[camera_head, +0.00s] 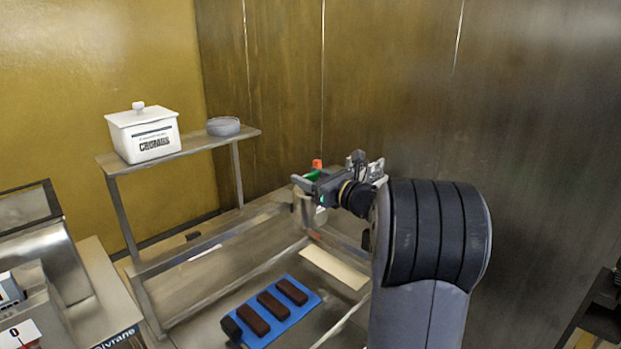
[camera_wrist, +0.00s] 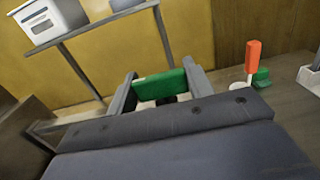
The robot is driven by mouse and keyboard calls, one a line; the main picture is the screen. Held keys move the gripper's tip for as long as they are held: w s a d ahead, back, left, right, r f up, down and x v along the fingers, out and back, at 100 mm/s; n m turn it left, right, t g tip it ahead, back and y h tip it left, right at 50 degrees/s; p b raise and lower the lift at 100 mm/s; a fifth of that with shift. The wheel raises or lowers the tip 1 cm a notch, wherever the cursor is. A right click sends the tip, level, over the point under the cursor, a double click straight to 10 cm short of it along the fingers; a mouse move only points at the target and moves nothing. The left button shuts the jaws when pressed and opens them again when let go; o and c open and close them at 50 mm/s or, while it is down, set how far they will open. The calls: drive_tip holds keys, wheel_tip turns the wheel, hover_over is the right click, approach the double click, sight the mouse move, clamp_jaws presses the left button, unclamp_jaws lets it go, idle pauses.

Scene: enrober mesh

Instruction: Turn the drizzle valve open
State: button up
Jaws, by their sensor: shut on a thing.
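My gripper (camera_wrist: 160,84) has its two grey fingers closed on the two ends of a green bar-shaped handle (camera_wrist: 157,87), which spans between them. The handle looks like part of the drizzle valve, whose body is mostly hidden behind my gripper. In the head view my gripper (camera_head: 308,183) is at the far end of my arm, with a bit of the green handle (camera_head: 313,175) showing at it. An orange upright piece (camera_wrist: 252,58) on a green base stands just right of the fingers in the wrist view; its tip also shows in the head view (camera_head: 317,164).
A metal shelf (camera_head: 190,147) at the back left carries a white crumbs box (camera_head: 147,135) and a grey bowl (camera_head: 223,126). A wooden wall stands behind my arm.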

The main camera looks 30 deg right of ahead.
drive_tip(key=shift+c, duration=1.3)
